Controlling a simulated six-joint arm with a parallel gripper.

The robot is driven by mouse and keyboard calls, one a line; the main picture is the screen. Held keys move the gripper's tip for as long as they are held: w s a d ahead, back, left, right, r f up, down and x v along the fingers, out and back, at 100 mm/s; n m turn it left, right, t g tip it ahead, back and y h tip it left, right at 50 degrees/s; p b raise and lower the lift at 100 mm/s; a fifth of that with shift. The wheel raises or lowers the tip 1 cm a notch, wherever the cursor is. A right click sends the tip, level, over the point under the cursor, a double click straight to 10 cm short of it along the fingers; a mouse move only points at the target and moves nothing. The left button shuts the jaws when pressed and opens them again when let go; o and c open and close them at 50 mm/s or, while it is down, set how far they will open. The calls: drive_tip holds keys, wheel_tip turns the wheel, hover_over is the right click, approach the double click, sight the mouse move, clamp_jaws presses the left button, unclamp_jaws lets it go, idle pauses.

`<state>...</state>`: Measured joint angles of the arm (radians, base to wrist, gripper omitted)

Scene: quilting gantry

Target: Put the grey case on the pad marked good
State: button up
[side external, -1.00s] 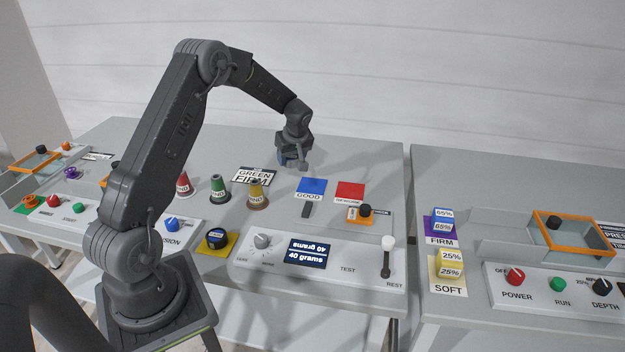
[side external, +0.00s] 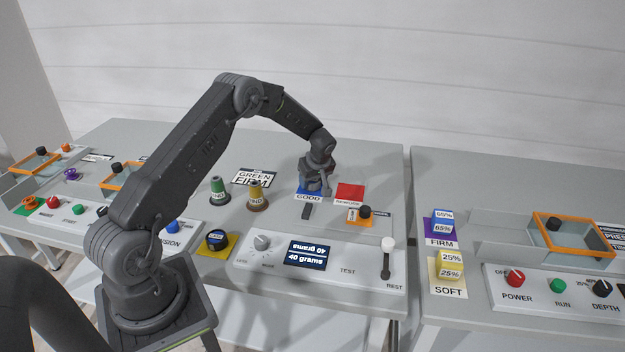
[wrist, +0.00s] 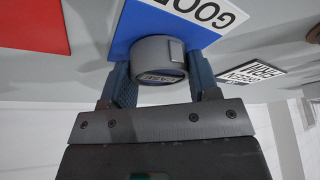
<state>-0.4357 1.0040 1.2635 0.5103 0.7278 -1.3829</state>
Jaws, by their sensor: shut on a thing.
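The grey case (wrist: 150,52) is a short round can with a dark label on its end, seen in the wrist view. My gripper (wrist: 160,80) is shut on it, with one blue finger on each side. The good pad (wrist: 178,12) is blue with a white strip reading GOOD, right beside the case in the wrist view. In the side view my gripper (side external: 315,190) is over the good pad (side external: 308,197) and covers part of it.
A red pad (side external: 349,192) lies just right of the good pad.

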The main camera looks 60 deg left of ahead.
drive_tip(key=o, duration=1)
drive_tip(key=shift+f, duration=0.15)
drive_tip(key=s+d+r+m, duration=0.1)
drive_tip(key=d+r, duration=0.2)
drive_tip(key=r, duration=0.3)
drive_tip(key=s+d+r+m+t, duration=0.1)
drive_tip(key=d+r, duration=0.3)
drive_tip(key=r, duration=0.2)
drive_tip(key=s+d+r+m, duration=0.1)
drive_tip(key=d+r, duration=0.2)
drive_tip(key=r, duration=0.4)
drive_tip(key=s+d+r+m+t+h, duration=0.1)
drive_tip(key=s+d+r+m, duration=0.3)
drive_tip(key=s+d+r, duration=0.35)
drive_tip(key=s+d+r+m+t+h, duration=0.1)
drive_tip(key=s+d+m, duration=0.4)
drive_tip(key=s, duration=0.5)
drive_tip(key=s+d+r+m+t+h, duration=0.1)
drive_tip(key=s+d+m+t+h, duration=0.1)
drive_tip(key=s+d+m, duration=0.2)
drive_tip(key=s+d, duration=0.3)
drive_tip(key=s, duration=0.3)
drive_tip(key=shift+d+r+m, duration=0.15)
drive_tip(key=shift+d+m, duration=0.15)
drive_tip(key=shift+m, duration=0.1)
